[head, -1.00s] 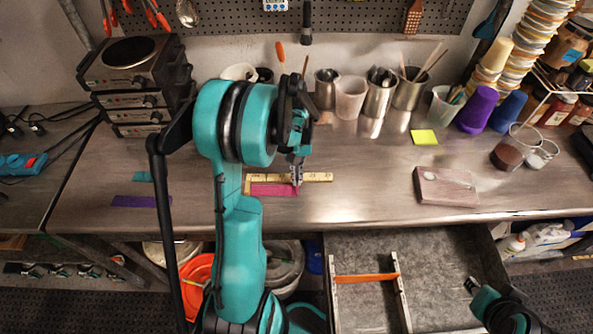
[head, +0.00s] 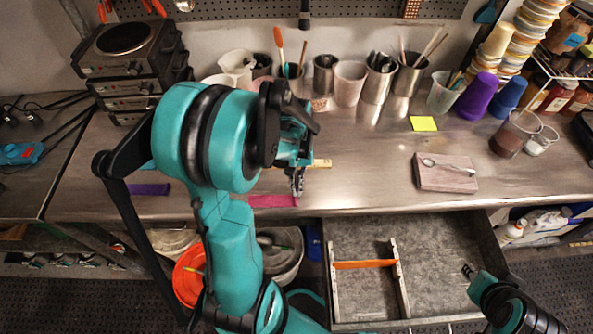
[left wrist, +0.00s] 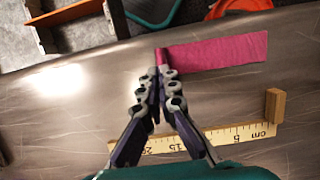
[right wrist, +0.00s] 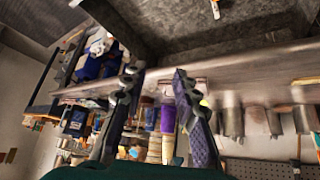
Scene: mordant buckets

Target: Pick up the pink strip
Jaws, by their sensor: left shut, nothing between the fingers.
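The pink strip (head: 272,201) lies on the steel bench close to its front edge. In the left wrist view the strip (left wrist: 218,53) shows almost whole, with its left end at my fingertips. My left gripper (left wrist: 160,73) is shut, with its tips at that end and nothing held between them. In the head view my left gripper (head: 297,192) points down at the strip's right end. Whether the tips touch the strip is unclear.
A wooden ruler (left wrist: 200,141) lies on the bench behind the strip, with a small wood block (left wrist: 274,105) at its end. A purple strip (head: 150,189) lies to the left. The open drawer (head: 450,245) is below the bench. A stone-like block (head: 446,180) lies right.

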